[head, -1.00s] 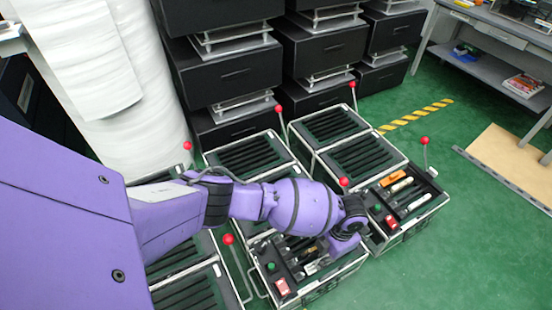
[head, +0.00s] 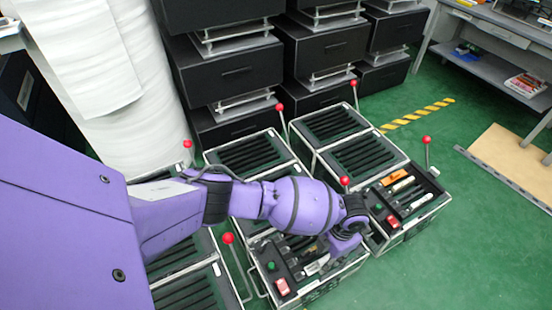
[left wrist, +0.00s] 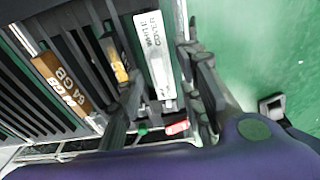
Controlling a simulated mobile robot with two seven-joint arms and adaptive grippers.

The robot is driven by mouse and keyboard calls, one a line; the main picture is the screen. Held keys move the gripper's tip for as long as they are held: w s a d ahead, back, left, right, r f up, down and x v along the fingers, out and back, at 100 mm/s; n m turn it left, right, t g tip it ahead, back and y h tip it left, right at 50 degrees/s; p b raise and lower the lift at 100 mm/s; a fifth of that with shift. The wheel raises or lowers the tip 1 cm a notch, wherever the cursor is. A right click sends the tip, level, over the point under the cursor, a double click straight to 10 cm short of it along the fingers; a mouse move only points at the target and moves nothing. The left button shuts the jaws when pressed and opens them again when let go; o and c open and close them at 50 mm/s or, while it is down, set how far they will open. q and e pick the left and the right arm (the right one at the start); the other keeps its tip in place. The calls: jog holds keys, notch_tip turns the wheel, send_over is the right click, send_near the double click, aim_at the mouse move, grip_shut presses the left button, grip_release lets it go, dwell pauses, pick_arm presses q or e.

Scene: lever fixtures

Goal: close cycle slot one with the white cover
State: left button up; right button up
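In the left wrist view the white cover (left wrist: 153,50), a flat white bar lettered WHITE COVER, lies in a slotted fixture. My left gripper (left wrist: 165,98) is open, with one dark finger on each side of the bar's near end. I cannot tell whether the fingers touch it. In the head view my purple left arm reaches over the front middle lever fixture (head: 335,277), and its wrist hides part of it. A pale bar (head: 317,265) shows there beside the wrist. No slot number is readable. My right gripper is not in view.
An orange 64 GB module (left wrist: 65,85) and a yellowish piece (left wrist: 115,60) lie left of the cover. Red-knobbed levers stand up around the fixtures, including one near my wrist (head: 345,181) and one at front left (head: 228,239). Green floor (head: 470,250) is free at right.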

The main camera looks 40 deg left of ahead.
pick_arm(q)
notch_tip(320, 180, up, 11)
jog(key=w, duration=0.1)
jog(key=shift+w+d+r, duration=0.2)
jog(key=shift+w+d, duration=0.1)
jog(key=shift+f, duration=0.1)
dwell(0.3)
